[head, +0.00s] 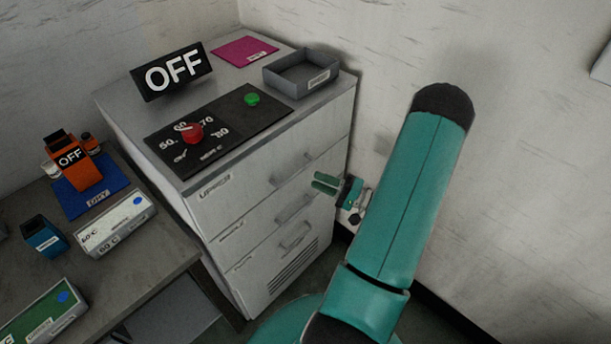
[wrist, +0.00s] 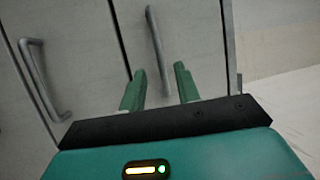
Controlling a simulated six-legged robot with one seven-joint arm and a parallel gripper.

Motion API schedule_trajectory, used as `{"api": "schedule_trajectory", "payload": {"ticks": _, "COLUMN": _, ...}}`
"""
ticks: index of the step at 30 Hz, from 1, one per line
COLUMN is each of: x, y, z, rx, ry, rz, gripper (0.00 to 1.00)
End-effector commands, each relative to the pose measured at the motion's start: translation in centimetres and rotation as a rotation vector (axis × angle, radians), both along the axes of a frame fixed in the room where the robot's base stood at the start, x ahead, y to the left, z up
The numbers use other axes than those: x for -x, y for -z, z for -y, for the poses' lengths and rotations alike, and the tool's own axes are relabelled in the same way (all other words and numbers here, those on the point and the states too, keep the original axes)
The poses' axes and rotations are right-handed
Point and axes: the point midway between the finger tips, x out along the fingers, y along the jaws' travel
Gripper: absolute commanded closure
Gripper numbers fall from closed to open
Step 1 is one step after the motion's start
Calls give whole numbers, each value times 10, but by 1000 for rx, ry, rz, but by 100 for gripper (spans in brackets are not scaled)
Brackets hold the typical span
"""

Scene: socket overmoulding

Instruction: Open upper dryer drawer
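The dryer is a pale cabinet with stacked drawers at the centre of the head view. Its upper drawer (head: 245,182) carries a label at its left and a grey bar handle (head: 291,173); the drawer front looks flush and closed.
A second handle (wrist: 42,80) shows at left in the wrist view. On the cabinet top are an OFF sign (head: 173,73), a control panel with a red knob (head: 193,133) and green button (head: 252,99), and a grey tray (head: 301,76). A wall stands at right.

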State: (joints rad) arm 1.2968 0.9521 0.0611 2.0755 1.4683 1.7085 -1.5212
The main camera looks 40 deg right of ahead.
Motion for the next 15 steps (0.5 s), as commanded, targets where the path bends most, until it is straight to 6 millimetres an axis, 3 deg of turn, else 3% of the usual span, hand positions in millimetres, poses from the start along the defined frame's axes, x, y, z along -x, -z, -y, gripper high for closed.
{"api": "schedule_trajectory", "payload": {"ticks": 6, "x": -33, "y": -6, "z": -17, "rx": -1, "ry": -2, "rz": 0, "gripper": 68}}
{"api": "schedule_trajectory", "payload": {"ticks": 15, "x": -46, "y": -9, "z": -23, "rx": 0, "ry": 1, "rz": -1, "gripper": 68}}
